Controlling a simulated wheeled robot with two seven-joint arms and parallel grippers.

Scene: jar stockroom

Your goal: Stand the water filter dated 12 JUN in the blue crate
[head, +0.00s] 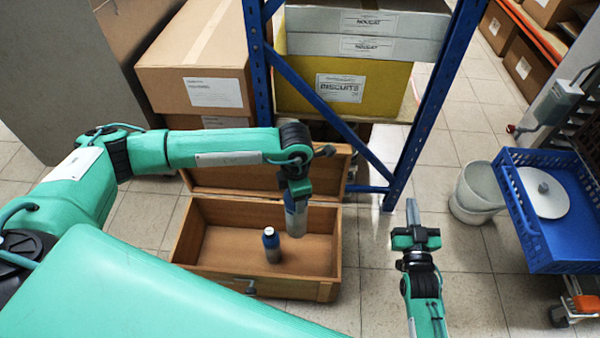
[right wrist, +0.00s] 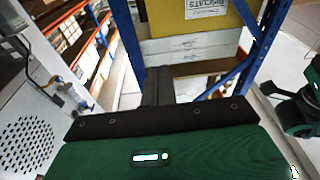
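My left gripper (head: 296,190) is shut on a grey and blue cylinder, a water filter (head: 297,219), held upright above the open wooden box (head: 190,235). No date can be read on either filter. The blue crate (head: 540,253) is at the right edge of the head view, with a white round lid-like disc (head: 543,190) in it. My right gripper (head: 412,212) is shut and empty, between the wooden box and the blue crate. Its fingers also show in the right wrist view (right wrist: 157,86).
A blue rack (head: 428,110) with labelled boxes (head: 345,85) stands behind the wooden box. Cardboard boxes (head: 195,75) are at the back left. A white bin (head: 477,192) stands beside the blue crate, which rests on a trolley (head: 580,303). The tiled floor around my right gripper is clear.

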